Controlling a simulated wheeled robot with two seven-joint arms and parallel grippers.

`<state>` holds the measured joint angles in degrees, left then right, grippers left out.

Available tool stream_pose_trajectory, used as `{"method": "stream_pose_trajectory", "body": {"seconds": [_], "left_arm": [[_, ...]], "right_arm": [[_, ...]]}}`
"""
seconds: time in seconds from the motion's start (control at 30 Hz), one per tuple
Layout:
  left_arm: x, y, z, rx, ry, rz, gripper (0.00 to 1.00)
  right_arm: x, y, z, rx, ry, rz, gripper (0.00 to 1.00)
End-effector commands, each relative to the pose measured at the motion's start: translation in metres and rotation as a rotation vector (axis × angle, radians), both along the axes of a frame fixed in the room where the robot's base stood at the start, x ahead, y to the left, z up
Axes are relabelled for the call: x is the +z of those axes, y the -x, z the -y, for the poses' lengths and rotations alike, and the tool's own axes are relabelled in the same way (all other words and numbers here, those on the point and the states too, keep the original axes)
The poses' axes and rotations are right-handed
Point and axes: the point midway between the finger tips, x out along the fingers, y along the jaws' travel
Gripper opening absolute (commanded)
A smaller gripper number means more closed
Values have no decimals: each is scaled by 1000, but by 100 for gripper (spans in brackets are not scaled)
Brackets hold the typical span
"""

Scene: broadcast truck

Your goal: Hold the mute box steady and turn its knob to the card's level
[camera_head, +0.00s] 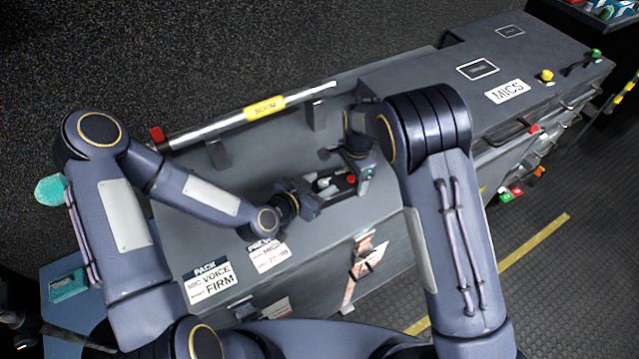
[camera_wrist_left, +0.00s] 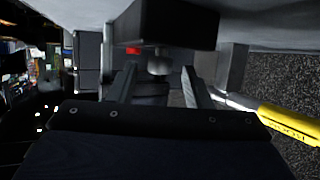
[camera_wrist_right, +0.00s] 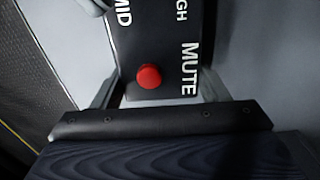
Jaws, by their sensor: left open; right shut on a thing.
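The black mute box (camera_head: 341,187) lies on the grey case top in the head view. In the right wrist view its face (camera_wrist_right: 135,30) shows a red button (camera_wrist_right: 148,77) and the words MUTE and MID, with another word cut to "GH". My right gripper (camera_head: 357,178) is shut on the box, one finger at each side. My left gripper (camera_head: 312,189) is open at the box's left end. In the left wrist view its fingers stand either side of a pale round knob (camera_wrist_left: 159,66); contact is unclear. The knob's setting is hidden. A white card (camera_head: 210,281) reads PACK, MIC VOICE, FIRM.
A second card (camera_head: 268,255) lies near my left forearm, its small print unclear. A boom pole (camera_head: 225,123) with a yellow BOOM label rests along the case's far edge. A MICS-labelled case top (camera_head: 535,75) is at the right. The case top between cards and pole is mostly clear.

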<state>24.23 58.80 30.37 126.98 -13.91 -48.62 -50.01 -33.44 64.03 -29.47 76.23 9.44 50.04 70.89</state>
Motion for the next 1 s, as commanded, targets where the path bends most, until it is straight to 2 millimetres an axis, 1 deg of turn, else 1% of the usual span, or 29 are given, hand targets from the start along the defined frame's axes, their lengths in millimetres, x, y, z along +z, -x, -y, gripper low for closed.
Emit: {"method": "stream_pose_trajectory", "body": {"seconds": [0.1, 0.37, 0.7, 1.0], "left_arm": [[-3, -4, 3, 0, 0, -1, 45], [-3, -5, 3, 0, -1, -1, 45], [-3, -5, 3, 0, -1, -1, 0], [-3, -4, 5, 37, 2, -3, 0]], "right_arm": [[0, 0, 0, 0, 1, 1, 37], [0, 0, 0, -1, 1, 1, 37], [0, 0, 0, -1, 1, 1, 37], [0, 0, 1, -1, 1, 1, 37]]}}
